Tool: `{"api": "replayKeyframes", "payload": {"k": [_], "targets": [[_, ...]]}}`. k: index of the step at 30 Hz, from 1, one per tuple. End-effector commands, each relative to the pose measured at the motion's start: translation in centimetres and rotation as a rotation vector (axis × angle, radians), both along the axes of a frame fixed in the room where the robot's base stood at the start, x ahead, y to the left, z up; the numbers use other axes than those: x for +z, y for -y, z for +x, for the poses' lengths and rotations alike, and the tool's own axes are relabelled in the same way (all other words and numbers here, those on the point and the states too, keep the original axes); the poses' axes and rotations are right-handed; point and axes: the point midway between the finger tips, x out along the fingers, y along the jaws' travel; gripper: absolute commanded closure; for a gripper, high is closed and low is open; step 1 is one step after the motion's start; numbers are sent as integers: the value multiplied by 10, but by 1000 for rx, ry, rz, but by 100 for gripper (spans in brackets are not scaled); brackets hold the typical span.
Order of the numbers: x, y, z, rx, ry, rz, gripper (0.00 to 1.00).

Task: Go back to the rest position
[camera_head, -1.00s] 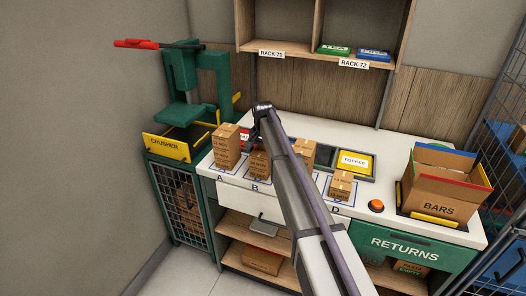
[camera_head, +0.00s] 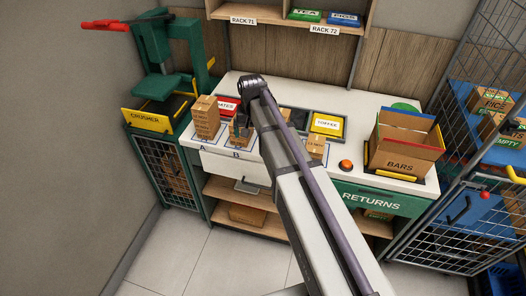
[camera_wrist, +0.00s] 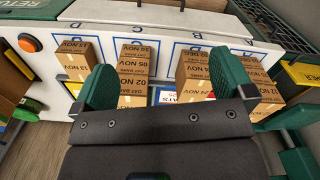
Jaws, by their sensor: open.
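My gripper (camera_head: 240,127) is over the white counter, close to the box stacks at slots A and B. In the wrist view my gripper (camera_wrist: 164,84) has its two green fingers wide apart, with nothing held between them. Brown box stacks stand on the counter in front of the fingers. The tall stack at slot A (camera_head: 206,118) is left of my gripper in the head view. The box at slot B (camera_head: 241,139) is just under it. A box at slot D (camera_head: 316,146) stands right of my arm. My arm hides most of slot C in the head view.
A green crusher (camera_head: 160,60) with a red handle stands at the left. The rack shelf (camera_head: 270,14) hangs above the back. A wire cage cart (camera_head: 470,190) stands at the far right.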

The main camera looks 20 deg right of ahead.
Motion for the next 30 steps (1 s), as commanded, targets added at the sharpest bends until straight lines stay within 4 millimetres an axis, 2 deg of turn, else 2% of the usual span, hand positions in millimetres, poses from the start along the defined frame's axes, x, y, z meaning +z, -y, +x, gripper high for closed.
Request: {"api": "replayKeyframes", "payload": {"k": [1, 3, 6, 7, 9, 16, 19, 21, 24, 30], "targets": [[0, 0, -74, 62, 0, 0, 0], [0, 0, -134, 154, 1, 0, 0], [0, 0, -185, 241, 1, -1, 0], [0, 0, -192, 257, 1, -1, 0], [0, 0, -197, 274, 1, -1, 0], [-2, 0, -193, 274, 0, -1, 0], [-28, 0, -193, 273, 0, -1, 0], [-56, 0, -193, 273, 0, -1, 0], [-85, 0, -193, 273, 0, -1, 0], [-78, 0, -193, 272, 0, -1, 0]]}}
